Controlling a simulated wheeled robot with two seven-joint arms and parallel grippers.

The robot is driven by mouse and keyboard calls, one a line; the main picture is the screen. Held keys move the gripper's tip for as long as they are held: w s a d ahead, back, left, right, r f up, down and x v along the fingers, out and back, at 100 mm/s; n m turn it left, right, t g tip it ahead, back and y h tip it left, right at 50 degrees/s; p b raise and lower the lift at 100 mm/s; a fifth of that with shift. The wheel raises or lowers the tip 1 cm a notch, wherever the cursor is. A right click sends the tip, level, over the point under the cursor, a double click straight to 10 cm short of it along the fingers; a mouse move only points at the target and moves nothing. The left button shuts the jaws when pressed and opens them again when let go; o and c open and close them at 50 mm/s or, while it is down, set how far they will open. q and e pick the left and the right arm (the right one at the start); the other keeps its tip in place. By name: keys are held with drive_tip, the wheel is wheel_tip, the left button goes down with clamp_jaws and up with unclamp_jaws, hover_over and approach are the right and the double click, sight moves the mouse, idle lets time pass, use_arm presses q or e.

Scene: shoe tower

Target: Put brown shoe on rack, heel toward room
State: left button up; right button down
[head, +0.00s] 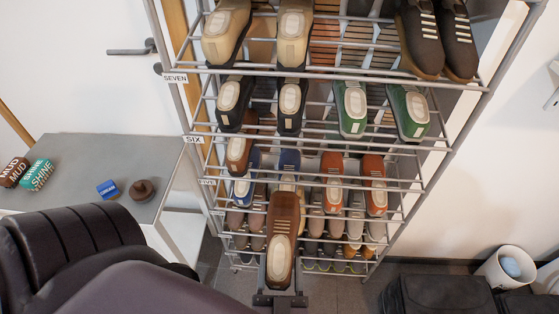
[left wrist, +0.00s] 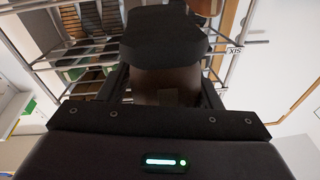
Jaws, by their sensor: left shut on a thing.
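A brown shoe (head: 285,212) is in the lower middle of the head view, in front of the rack's lower levels. Its pale heel patch faces me and its toe points toward the rack. My left gripper (head: 280,288) is shut on it at the heel end and holds it in the air. The left wrist view shows the shoe's dark sole (left wrist: 165,35) and brown upper (left wrist: 165,85) between the fingers. A matching brown shoe (head: 238,155) stands at the left end of the level below the SIX label, heel outward. My right gripper is not in view.
The metal rack (head: 330,75) has black shoes and green shoes (head: 350,108) on the level above, blue and orange shoes (head: 375,185) below. A grey table (head: 100,155) stands left with polish tins and brushes. A white bin (head: 505,268) is at lower right.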

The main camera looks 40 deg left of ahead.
use_arm(q)
approach(286, 209)
drive_tip(key=shift+w+a+r+p, duration=0.15)
drive_tip(key=shift+a+r+p, duration=0.25)
drive_tip(key=shift+a, duration=0.2)
drive_tip(key=x, duration=0.3)
drive_tip(key=shift+w+f, duration=0.1)
drive_tip(key=shift+w, duration=0.1)
drive_tip(key=x, duration=0.5)
drive_tip(key=shift+w+p, duration=0.3)
drive_tip(key=shift+w, duration=0.15)
drive_tip(key=x, duration=0.6)
drive_tip(key=shift+d, duration=0.15)
drive_tip(key=b+x, duration=0.1)
drive_tip(key=x, duration=0.5)
drive_tip(key=b+x, duration=0.1)
drive_tip(key=x, duration=0.2)
drive_tip(key=shift+w+d+f+b, duration=0.2)
drive_tip(key=shift+w+d+b, duration=0.05)
drive_tip(key=shift+w+b, duration=0.1)
drive_tip(key=shift+w+a+f+b, duration=0.25)
drive_tip(key=shift+w+f+b, duration=0.15)
drive_tip(key=shift+f+b, duration=0.15)
drive_tip(key=shift+w+f+b, duration=0.1)
drive_tip(key=shift+f+b, duration=0.35)
drive_tip(key=shift+f, duration=0.05)
drive_tip(key=shift+a, duration=0.1)
